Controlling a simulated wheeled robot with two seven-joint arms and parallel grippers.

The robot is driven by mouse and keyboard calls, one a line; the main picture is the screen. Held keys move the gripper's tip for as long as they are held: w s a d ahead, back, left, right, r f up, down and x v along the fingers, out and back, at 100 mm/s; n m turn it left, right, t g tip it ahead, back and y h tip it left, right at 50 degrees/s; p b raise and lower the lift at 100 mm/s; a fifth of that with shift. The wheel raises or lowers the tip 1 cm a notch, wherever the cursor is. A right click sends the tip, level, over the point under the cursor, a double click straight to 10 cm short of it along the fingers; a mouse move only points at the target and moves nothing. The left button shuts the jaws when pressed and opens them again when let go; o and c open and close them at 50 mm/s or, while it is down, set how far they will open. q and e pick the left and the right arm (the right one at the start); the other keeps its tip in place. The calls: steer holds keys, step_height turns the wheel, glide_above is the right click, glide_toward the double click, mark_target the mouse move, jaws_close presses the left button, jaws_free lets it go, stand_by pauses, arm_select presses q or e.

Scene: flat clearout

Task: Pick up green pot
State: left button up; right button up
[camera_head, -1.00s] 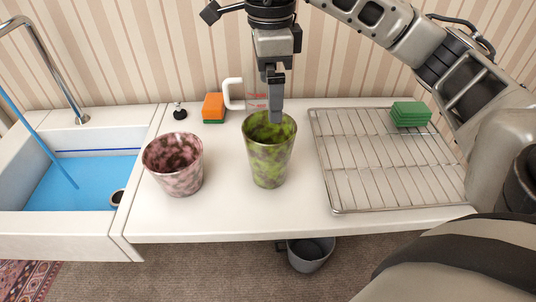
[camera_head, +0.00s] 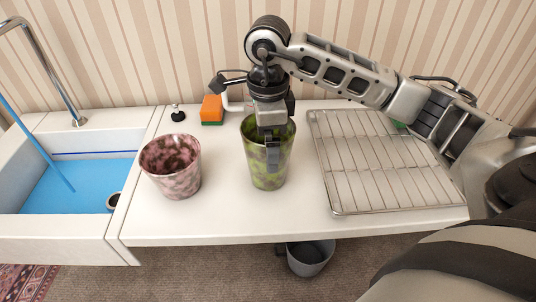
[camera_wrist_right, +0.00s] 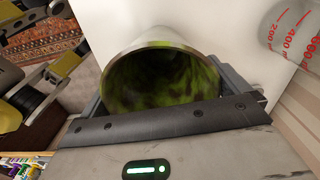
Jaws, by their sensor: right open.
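The green pot (camera_head: 258,172) is a mottled green, tapered cup standing upright on the white counter. My right gripper (camera_head: 270,150) is open and pointing down at the pot. In the head view one finger hangs in front of the pot's near wall; the other finger is hidden. In the right wrist view the pot's round mouth and dark green inside (camera_wrist_right: 160,80) lie between the two fingers, which are spread on either side of it. I cannot tell whether the fingers touch the wall.
A pink mottled pot (camera_head: 172,170) stands to the left. A wire rack (camera_head: 375,170) lies to the right. The sink (camera_head: 75,180) is at far left, a grey bin (camera_head: 307,255) below.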

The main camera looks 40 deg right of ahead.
steer(key=c, duration=1.4)
steer(key=shift+c, duration=0.4)
steer(key=shift+r, duration=0.2)
